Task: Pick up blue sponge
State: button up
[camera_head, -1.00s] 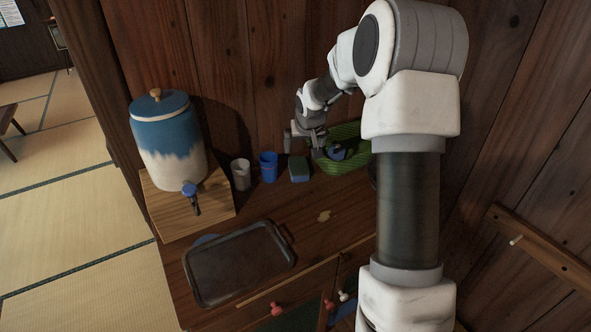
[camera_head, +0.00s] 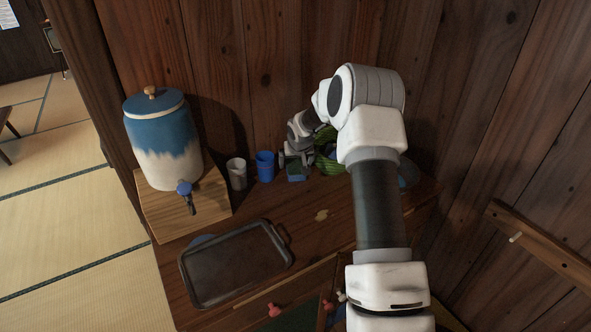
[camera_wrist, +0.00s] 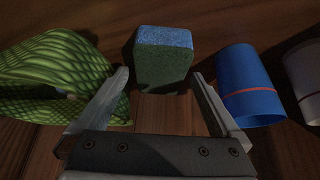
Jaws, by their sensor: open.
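The blue sponge (camera_head: 296,173) stands on the wooden counter, between a blue cup and a green basket. In the wrist view the sponge (camera_wrist: 163,58) stands upright, with a blue top and a dark green side facing me. My gripper (camera_head: 297,160) is above and around the sponge's place in the head view. In the wrist view my gripper (camera_wrist: 162,82) is open and empty. Its two fingers are spread wider than the sponge, which sits centred just beyond the fingertips. I cannot tell whether a finger touches it.
The blue cup (camera_wrist: 247,85) is close by the right finger, with a pale cup (camera_head: 236,174) beyond it. The green patterned basket (camera_wrist: 55,75) is close by the left finger. A dark tray (camera_head: 235,263) and a blue-and-white dispenser (camera_head: 163,140) stand to the left. The counter's middle is mostly clear.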

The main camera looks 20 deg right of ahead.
jog(key=shift+x, duration=0.95)
jog(key=shift+f+b, duration=0.2)
jog(key=shift+b, duration=0.1)
jog(key=shift+c, duration=0.2)
jog(key=c, duration=1.2)
